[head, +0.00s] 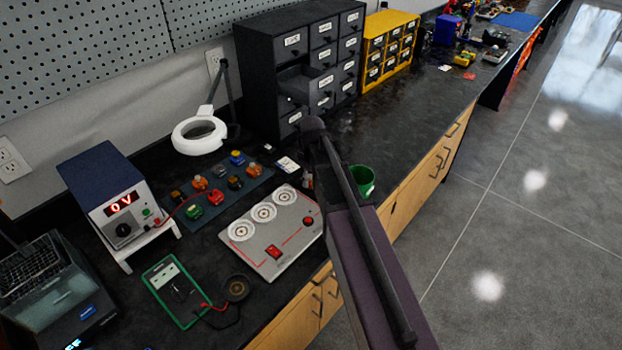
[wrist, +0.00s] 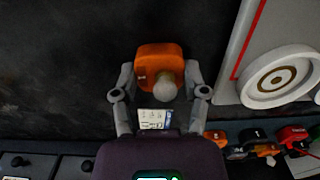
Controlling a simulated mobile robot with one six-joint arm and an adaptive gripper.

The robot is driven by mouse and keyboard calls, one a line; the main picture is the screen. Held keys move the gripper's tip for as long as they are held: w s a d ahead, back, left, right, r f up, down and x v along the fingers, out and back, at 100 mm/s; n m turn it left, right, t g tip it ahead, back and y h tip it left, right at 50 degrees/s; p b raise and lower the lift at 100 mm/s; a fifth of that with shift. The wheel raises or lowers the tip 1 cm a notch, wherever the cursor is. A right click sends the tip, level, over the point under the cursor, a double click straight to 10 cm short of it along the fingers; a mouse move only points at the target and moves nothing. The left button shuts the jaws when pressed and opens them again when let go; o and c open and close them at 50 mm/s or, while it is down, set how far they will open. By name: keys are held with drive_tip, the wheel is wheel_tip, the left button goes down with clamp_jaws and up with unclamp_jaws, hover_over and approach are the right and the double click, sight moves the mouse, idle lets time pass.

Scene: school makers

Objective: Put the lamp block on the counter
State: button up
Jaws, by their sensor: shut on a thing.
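The lamp block is an orange block (wrist: 158,58) with a round whitish bulb on it, seen in the wrist view. My gripper (wrist: 160,76) has one finger on each side of it and is shut on it. Dark counter surface (wrist: 60,70) lies around the block in this view. I cannot tell whether the block touches the counter or is held just above it. In the head view my arm hides the gripper and the block; the black counter (head: 225,262) runs along the wall.
A grey panel with three white round sockets (head: 270,232) lies close by. A mat with several coloured blocks (head: 222,190), a small card (head: 288,164) and a green cup (head: 362,180) are near. A black drawer cabinet (head: 290,42) stands behind with one drawer out.

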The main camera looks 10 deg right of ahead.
drive_tip(key=o, duration=1.1)
wheel_tip(320, 180, up, 12)
drive_tip(key=p, duration=1.2)
drive_tip(key=shift+r, duration=0.15)
drive_tip(key=shift+s, duration=0.1)
drive_tip(key=s+m, duration=0.2)
drive_tip(key=s, duration=0.3)
drive_tip(key=s+m, duration=0.2)
drive_tip(key=s, duration=0.3)
drive_tip(key=s+m, duration=0.3)
drive_tip(key=s, duration=0.3)
